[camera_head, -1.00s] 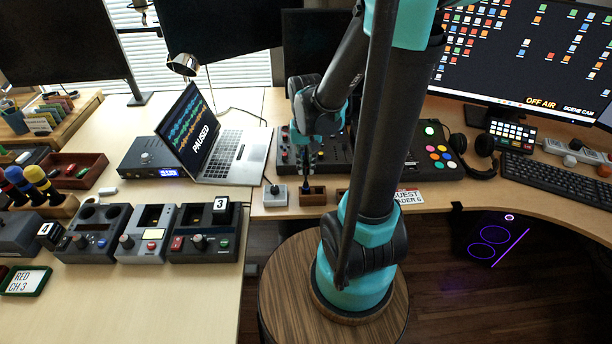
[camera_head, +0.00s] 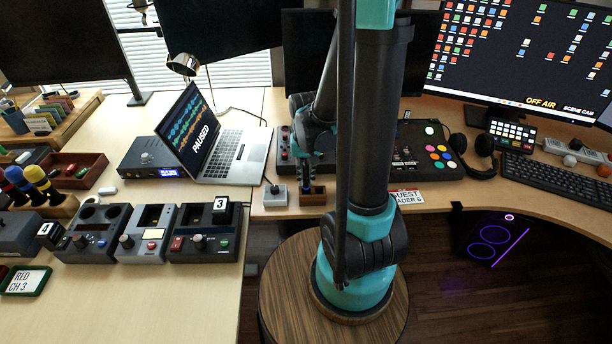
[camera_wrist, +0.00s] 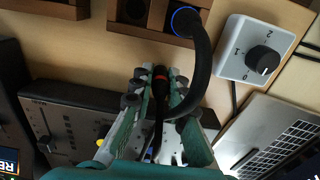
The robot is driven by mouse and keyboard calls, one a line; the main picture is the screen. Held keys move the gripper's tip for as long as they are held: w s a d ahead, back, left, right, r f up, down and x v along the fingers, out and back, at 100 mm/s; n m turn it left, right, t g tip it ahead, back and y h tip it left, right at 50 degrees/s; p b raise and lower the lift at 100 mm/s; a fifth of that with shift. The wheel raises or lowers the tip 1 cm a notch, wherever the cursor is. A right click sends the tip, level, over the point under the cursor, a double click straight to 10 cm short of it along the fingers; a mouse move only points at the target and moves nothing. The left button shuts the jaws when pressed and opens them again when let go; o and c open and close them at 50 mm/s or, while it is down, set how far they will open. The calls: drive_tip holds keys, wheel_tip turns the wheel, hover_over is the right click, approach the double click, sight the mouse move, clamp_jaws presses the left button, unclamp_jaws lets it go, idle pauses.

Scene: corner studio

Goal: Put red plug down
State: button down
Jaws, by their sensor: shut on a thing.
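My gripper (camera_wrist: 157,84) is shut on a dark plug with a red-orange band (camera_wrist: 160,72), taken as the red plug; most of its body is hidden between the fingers. A thick black cable (camera_wrist: 204,65) arches beside the fingers, near a blue ring at a wooden holder (camera_wrist: 130,30). In the head view, my gripper (camera_head: 304,165) is low over the desk, close to the small wooden holder (camera_head: 312,197). The plug itself is too small to tell there. I cannot tell whether the plug touches anything.
A grey box with a black knob (camera_head: 275,194) stands just left of the holder; it also shows in the wrist view (camera_wrist: 257,52). The laptop (camera_head: 230,157) is at left, a mixer (camera_head: 292,158) behind, and a button panel (camera_head: 428,155) at right. The desk's front edge is close.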

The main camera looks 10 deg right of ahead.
sight(306, 171)
drive_tip(key=shift+f, duration=0.4)
drive_tip(key=c, duration=1.5)
unclamp_jaws()
drive_tip(key=shift+r, duration=0.1)
wheel_tip(306, 171, up, 13)
drive_tip(key=shift+r, duration=0.1)
